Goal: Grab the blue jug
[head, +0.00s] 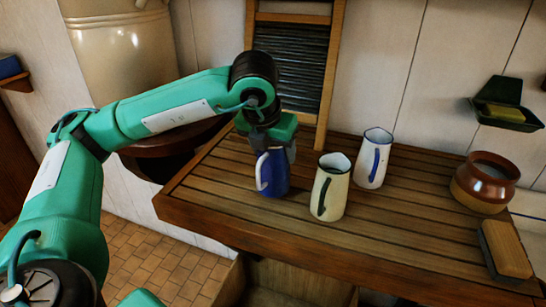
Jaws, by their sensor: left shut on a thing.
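The blue jug (274,179) with a white handle stands upright on the slatted wooden counter (390,225), near its left end. My left gripper (272,150) comes down from above and is shut on the blue jug at its top. The fingers and the gripper body hide most of the jug's rim. My right gripper is not in the head view.
A cream jug with a dark handle (333,190) stands close right of the blue jug. A white jug with a blue handle (374,158) is behind it. A brown pot (484,182) and a brush (505,250) are at the right. A washboard (292,70) leans behind.

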